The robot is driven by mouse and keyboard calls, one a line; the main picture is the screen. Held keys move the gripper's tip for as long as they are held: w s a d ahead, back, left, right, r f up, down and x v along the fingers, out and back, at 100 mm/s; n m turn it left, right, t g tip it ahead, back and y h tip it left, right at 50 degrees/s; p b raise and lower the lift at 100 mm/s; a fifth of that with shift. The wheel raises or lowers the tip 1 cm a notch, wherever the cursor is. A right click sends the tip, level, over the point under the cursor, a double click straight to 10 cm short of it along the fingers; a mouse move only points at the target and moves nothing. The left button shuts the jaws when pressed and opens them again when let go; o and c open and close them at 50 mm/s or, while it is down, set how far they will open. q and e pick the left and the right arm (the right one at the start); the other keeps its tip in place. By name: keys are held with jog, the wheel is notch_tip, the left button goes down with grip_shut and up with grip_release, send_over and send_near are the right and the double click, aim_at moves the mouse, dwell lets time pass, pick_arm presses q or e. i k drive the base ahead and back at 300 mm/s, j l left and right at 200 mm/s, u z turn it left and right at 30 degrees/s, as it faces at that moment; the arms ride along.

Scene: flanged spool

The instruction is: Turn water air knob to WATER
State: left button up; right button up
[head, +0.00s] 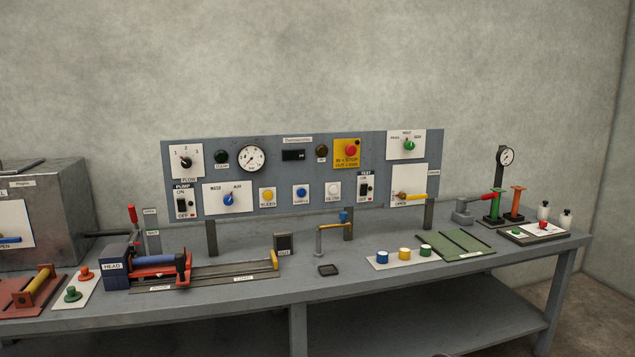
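The water/air knob (228,199) is a round blue knob on a white plate (211,205), low on the left half of the grey upright panel. The plate has a label at its upper left that looks like WATER, and AIR at its upper right. The knob's pointer is too small to read with certainty. Nothing touches the knob. Neither of my grippers is in the head view.
The grey panel (270,148) stands at the back of a long bench (350,281). Below the knob lies a clamp-like fixture (205,280) with a blue and red head. A yellow button (267,195) sits right of the knob, and the PUMP switch (182,205) sits left.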

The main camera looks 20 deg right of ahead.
aim_at(228, 200)
jog(key=i+l+z, duration=0.3)
jog(key=i+l, duration=0.3)
jog(key=i+l+z, duration=0.35)
jog(key=i, duration=0.3)
jog(key=k+l, duration=0.05)
jog(key=l, duration=0.05)
